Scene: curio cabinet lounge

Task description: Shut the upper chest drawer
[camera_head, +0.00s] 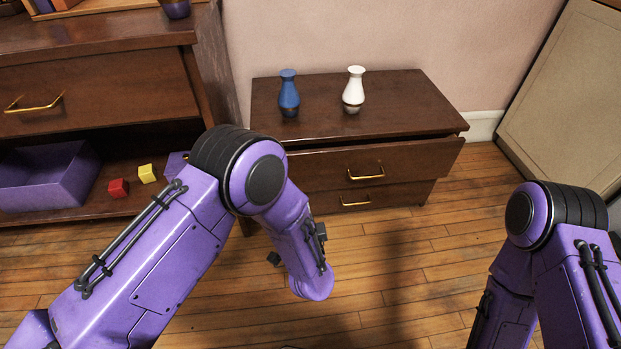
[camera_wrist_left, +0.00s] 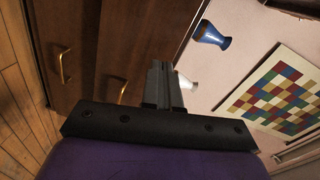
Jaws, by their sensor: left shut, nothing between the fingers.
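In the head view the low brown chest (camera_head: 385,97) stands against the wall. Its upper drawer (camera_head: 415,162) sticks out somewhat past the top and the lower drawer (camera_head: 405,193), and a dark gap shows under the top edge. The upper drawer's brass handle (camera_head: 365,174) faces me. My left arm hangs in front of the chest's left part, and its fingers cannot be made out there. In the left wrist view my left gripper (camera_wrist_left: 157,68) is shut and empty, with the drawer fronts behind it and the upper handle (camera_wrist_left: 123,92) beside it. My right gripper is out of view.
A blue vase (camera_head: 288,93) and a white vase (camera_head: 353,90) stand on the chest. A larger cabinet (camera_head: 95,85) at left holds a purple bin (camera_head: 45,180), a red cube (camera_head: 118,188) and a yellow cube (camera_head: 147,173). The wooden floor (camera_head: 440,245) before the chest's right side is clear.

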